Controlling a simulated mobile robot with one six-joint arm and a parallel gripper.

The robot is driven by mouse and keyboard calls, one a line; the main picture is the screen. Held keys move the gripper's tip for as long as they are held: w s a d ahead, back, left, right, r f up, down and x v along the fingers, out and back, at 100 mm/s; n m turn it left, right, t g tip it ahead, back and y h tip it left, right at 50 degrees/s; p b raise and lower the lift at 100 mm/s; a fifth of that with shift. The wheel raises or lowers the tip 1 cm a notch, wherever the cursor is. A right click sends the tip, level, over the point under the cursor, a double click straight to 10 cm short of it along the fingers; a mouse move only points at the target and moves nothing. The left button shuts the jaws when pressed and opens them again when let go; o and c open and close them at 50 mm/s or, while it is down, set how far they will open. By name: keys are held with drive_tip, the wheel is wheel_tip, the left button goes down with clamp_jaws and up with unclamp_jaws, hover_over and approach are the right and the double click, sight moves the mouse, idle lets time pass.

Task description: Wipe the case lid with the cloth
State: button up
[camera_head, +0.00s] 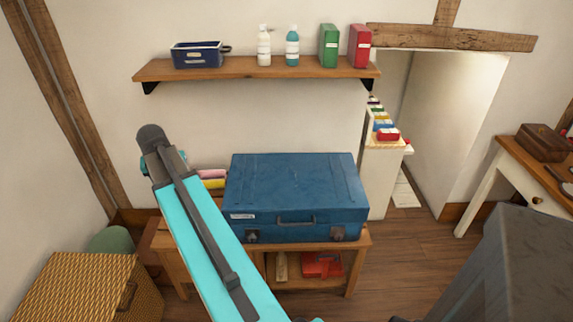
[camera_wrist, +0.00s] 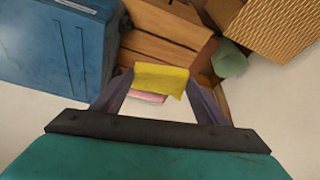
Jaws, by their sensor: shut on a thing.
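The blue case (camera_head: 296,190) lies shut on the wooden bench, its lid facing up and its handle to the front. It also shows at the left of the wrist view (camera_wrist: 55,50). In the wrist view my gripper (camera_wrist: 162,82) is shut on a yellow cloth (camera_wrist: 162,78), which spans between the fingertips. A pink piece (camera_wrist: 148,97) shows just past the cloth. The gripper is beside the case, apart from the lid. Yellow (camera_head: 214,184) and pink (camera_head: 212,175) pieces show left of the case; whether the yellow one is the held cloth I cannot tell.
A wall shelf (camera_head: 255,69) above the case holds a blue bin, bottles and boxes. A wicker basket (camera_head: 80,290) stands at the front left, with a green round thing (camera_head: 110,240) behind it. The bench (camera_head: 360,238) has a red item below. The lid is bare.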

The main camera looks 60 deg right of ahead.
drive_tip(key=s+d+f+m+g+p, duration=0.1)
drive_tip(key=s+d+m+p, duration=0.2)
drive_tip(key=s+d, duration=0.6)
drive_tip(key=s+d+f+m+g+h+p, duration=0.1)
drive_tip(key=s+d+m+p, duration=0.2)
drive_tip(key=s+d, duration=0.7)
drive_tip(key=s+d+f+m+g+p, duration=0.1)
drive_tip(key=s+d+f+m+p, duration=0.1)
drive_tip(key=s+d, duration=0.8)
drive_tip(key=m+p, duration=0.1)
drive_tip(key=m, duration=0.1)
drive_tip(key=shift+s+m+g, duration=0.25)
drive_tip(key=shift+m+g, duration=0.05)
drive_tip(key=shift+f, duration=0.1)
